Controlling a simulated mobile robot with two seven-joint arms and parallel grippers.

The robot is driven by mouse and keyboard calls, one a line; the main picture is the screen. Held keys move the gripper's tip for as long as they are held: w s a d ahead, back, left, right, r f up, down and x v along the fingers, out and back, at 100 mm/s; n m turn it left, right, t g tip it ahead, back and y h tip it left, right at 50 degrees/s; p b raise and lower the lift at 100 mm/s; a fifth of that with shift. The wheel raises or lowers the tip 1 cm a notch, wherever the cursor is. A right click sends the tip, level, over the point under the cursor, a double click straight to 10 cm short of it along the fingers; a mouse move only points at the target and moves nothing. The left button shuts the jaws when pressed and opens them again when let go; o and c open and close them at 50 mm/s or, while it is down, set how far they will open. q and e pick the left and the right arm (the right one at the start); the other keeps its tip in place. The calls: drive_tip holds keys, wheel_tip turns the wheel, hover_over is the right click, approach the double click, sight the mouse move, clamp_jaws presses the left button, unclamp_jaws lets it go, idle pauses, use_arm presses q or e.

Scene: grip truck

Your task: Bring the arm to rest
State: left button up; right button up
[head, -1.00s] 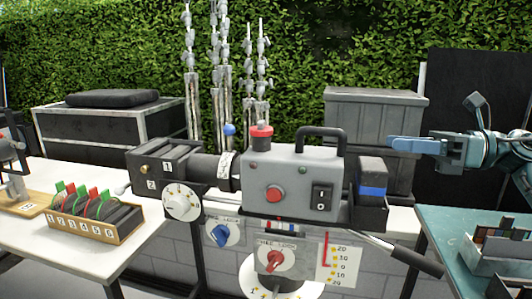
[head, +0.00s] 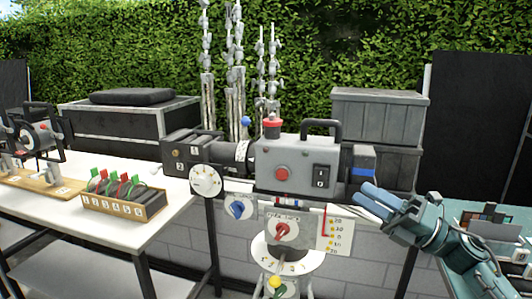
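My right gripper (head: 368,198) is at the lower right, its blue fingers pointing up and left. They lie close together in this view, and whether there is a gap between them is not clear. They are near the right side of the grey camera (head: 297,163), by its black and blue rear block (head: 363,165); I cannot tell whether they touch anything. My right arm (head: 465,265) reaches in from the lower right corner. Nothing shows held in the gripper. My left gripper is not in view.
The camera stands on a head with a red-knob dial (head: 283,231) and a round white scale. A white table (head: 120,232) at left bears a numbered clip box (head: 120,204). A teal table (head: 470,211) is at right. Grey crates (head: 380,115) stand behind.

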drive_tip(key=s+a+f+m+t+h+p, duration=0.1)
drive_tip(key=s+f+m+t+h, duration=0.25)
drive_tip(key=f+m+h, duration=0.45)
drive_tip(key=s+a+f+m+t+h, duration=0.25)
drive_tip(key=f+m+t, duration=0.25)
drive_tip(key=f+m, duration=0.75)
drive_tip(key=s+a+f+m+g+h+p, duration=0.1)
drive_tip(key=s+f+m+g+h, duration=0.5)
drive_tip(key=s+f+m, duration=0.8)
drive_tip(key=s+a+f+g, duration=0.1)
drive_tip(key=s+g, duration=0.1)
drive_tip(key=s, duration=0.2)
drive_tip(key=shift+f, duration=0.15)
drive_tip(key=shift+d, duration=0.1)
